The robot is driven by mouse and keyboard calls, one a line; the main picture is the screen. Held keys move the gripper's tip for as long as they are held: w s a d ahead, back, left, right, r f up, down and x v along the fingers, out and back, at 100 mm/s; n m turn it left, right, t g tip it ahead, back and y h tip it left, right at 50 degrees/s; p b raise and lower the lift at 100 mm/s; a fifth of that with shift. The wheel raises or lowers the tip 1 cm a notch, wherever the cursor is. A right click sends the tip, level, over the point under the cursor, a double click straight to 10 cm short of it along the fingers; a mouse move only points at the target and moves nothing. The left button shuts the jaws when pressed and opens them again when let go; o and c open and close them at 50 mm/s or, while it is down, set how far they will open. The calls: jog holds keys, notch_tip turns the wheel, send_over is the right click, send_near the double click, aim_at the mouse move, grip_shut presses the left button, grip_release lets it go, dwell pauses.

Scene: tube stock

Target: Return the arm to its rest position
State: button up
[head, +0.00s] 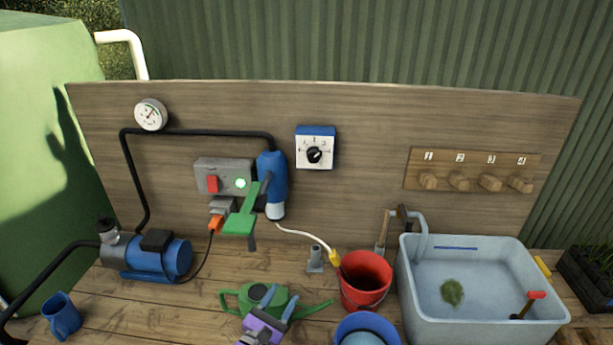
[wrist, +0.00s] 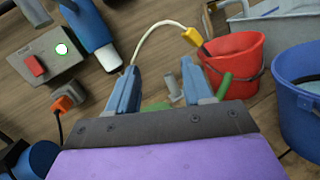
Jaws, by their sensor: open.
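My gripper (head: 272,303) is at the bottom centre of the head view, above the wooden bench and in front of a green watering can (head: 240,296). Its two blue fingers stand apart in the wrist view (wrist: 160,92), with nothing held between them. The gripper hides part of the watering can. In the wrist view only small green parts of the can show around the fingers.
A red bucket (head: 365,282) and a blue bucket (head: 366,330) stand right of my gripper. A grey tub (head: 480,325) is farther right. A blue pump (head: 155,256) and blue mug (head: 62,314) are left. The switch box (head: 222,175) is on the back board.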

jog(key=s+d+r+m+g+h, duration=0.25)
jog(key=d+r+m+g, duration=0.2)
jog(key=d, duration=0.35)
jog(key=s+d+r+m+g+h, duration=0.25)
jog(key=d+m+g, duration=0.2)
jog(key=d, duration=0.35)
jog(key=s+d+r+m+g+h, duration=0.25)
jog(key=d+r+m+g, duration=0.2)
jog(key=d, duration=0.35)
jog(key=s+d+m+g+y, duration=0.3)
jog(key=s+m+g+y, duration=0.15)
jog(key=s, duration=0.45)
jog(key=s+d+m+g+y, duration=0.35)
jog(key=s+m, duration=0.25)
jog(key=s, duration=0.2)
jog(key=s+a+r+m+t+y, duration=0.2)
jog(key=s+a+m+y, duration=0.2)
jog(key=s+a+y, duration=0.4)
jog(key=shift+s+a, duration=0.4)
jog(key=shift+a, duration=0.4)
